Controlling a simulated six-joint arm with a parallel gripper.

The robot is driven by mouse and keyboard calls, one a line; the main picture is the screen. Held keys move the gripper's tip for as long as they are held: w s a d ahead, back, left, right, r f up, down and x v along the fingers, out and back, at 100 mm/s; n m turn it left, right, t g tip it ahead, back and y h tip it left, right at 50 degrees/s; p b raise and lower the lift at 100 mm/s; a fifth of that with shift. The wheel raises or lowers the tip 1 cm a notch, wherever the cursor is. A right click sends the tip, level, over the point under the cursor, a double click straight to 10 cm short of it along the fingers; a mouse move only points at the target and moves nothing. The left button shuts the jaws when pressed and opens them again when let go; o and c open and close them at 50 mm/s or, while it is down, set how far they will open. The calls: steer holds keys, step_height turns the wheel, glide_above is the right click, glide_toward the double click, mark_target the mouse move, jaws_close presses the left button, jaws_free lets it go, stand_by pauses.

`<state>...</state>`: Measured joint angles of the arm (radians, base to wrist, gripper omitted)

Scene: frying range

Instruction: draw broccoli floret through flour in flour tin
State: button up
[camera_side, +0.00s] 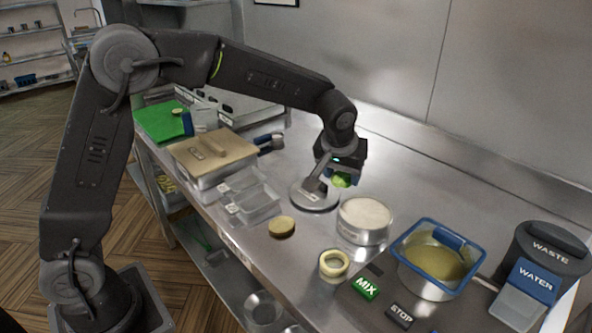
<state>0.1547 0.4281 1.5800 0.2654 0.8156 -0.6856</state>
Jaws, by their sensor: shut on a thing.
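The flour tin (361,236) is a round metal tin filled with pale flour (365,212). It stands just right of and nearer the camera than the floret. The floret looks apart from the flour. My fingertips are small and partly hidden by the gripper body.
A blue-rimmed container (438,262), MIX (366,288) and STOP (399,315) buttons, a tape roll (334,264) and WASTE bin (545,250) crowd the right. Clear trays (250,203) and a lidded pan (207,178) stand left. The counter behind the tin is clear.

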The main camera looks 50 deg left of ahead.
glide_above(362, 221)
steer(key=s+d, duration=0.1)
steer(key=f, duration=0.1)
steer(key=shift+s+d+f, duration=0.1)
steer(key=shift+f, duration=2.35)
steer(key=shift+s+d+f, duration=0.1)
steer(key=shift+f, duration=2.3)
steer(key=shift+a, duration=0.15)
steer(key=shift+a, duration=0.4)
steer(key=shift+d, duration=0.15)
